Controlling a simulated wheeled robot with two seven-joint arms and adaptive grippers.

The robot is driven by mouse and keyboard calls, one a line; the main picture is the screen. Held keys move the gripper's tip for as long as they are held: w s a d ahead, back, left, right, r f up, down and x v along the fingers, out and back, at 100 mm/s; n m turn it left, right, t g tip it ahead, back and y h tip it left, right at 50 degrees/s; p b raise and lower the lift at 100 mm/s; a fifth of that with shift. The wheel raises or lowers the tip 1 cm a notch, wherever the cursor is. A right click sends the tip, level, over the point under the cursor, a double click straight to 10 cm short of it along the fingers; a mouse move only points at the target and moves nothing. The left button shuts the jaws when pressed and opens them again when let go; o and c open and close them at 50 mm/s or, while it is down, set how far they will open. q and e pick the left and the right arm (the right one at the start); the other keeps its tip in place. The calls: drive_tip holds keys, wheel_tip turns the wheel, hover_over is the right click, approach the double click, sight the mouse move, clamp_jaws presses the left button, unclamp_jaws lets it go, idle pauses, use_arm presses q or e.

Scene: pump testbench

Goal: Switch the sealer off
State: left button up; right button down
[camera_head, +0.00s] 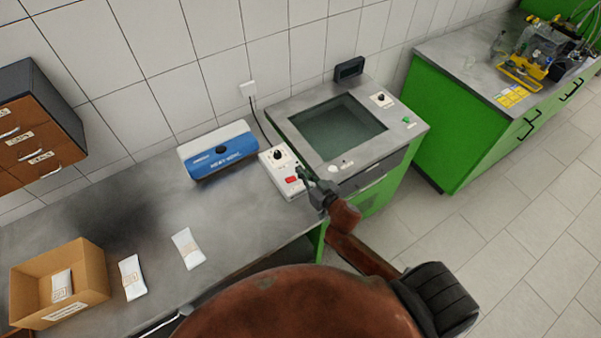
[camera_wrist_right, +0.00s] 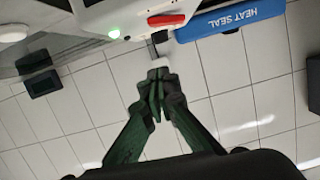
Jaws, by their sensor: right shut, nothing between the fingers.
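The heat sealer (camera_head: 218,150) is a blue and white unit on the grey bench against the wall. Its white control box (camera_head: 270,163) stands to its right, with a black knob (camera_head: 278,155) and a red switch (camera_head: 291,180). My right gripper (camera_head: 302,174) is shut and empty, close to the right side of the box by the switch. In the right wrist view, the shut fingertips (camera_wrist_right: 156,75) are near the box's edge, apart from the red switch (camera_wrist_right: 166,19). The left gripper is not in view.
A machine with a dark glass window (camera_head: 338,127) stands right of the control box. Pouches (camera_head: 188,248) and a cardboard box (camera_head: 88,268) are on the bench at left. Brown drawers (camera_head: 38,140) hang on the wall. A green cabinet (camera_head: 455,115) stands at right.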

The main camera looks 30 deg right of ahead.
drive_tip(key=v, duration=0.9)
drive_tip(key=shift+s+f+b, duration=0.2)
drive_tip(key=shift+f+b, duration=0.05)
drive_tip(key=shift+b, duration=0.1)
drive_tip(key=shift+d, duration=0.2)
